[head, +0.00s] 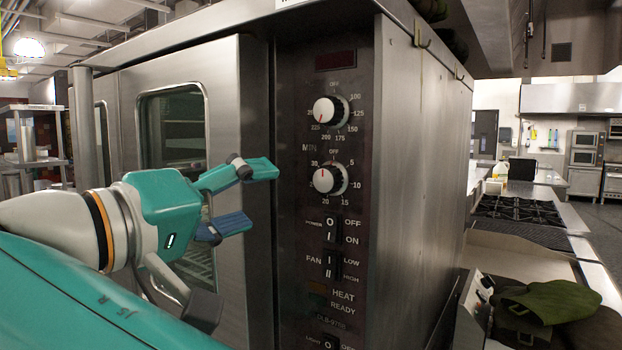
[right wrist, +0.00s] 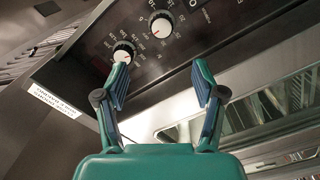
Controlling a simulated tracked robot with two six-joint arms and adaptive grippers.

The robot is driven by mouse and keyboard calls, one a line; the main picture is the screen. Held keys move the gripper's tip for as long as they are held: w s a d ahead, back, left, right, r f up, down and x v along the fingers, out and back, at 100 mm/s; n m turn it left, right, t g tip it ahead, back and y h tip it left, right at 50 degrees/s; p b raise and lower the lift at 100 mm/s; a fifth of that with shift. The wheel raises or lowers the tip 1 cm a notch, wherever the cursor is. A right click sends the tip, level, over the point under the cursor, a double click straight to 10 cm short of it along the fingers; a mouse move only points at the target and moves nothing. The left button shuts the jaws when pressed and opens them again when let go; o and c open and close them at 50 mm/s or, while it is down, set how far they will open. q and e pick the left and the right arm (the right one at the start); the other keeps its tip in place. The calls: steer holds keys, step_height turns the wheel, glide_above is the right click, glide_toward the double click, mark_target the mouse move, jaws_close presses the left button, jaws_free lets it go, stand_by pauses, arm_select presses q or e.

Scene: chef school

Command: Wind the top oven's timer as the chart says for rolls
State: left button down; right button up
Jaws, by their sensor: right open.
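The oven's control panel (head: 290,200) is dark and upright. Its timer knob (head: 327,180), marked MIN, is white-faced, with its red line pointing up toward OFF. The timer knob also shows in the right wrist view (right wrist: 161,25). The temperature knob (head: 328,110) is above it, its red line pointing lower left; in the right wrist view it (right wrist: 123,52) lies behind the left finger's tip. My right gripper (head: 262,197) is open and empty, left of the timer knob and apart from it. My left gripper is out of view. No readable chart shows.
Power (head: 331,230) and fan (head: 331,267) switches sit below the timer knob. The steel oven door (head: 225,90) with a window is left of the panel. A white label (right wrist: 55,98) is above the knobs. A stove (head: 518,209) and green cloth (head: 548,302) are at right.

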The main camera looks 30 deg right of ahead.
mark_target(319, 180)
steer(key=shift+t, duration=0.3)
steer(key=x, duration=1.5)
steer(key=shift+w+d+f+p, duration=0.2)
steer(key=shift+w+f+p, duration=0.05)
steer(key=shift+w+p, duration=0.1)
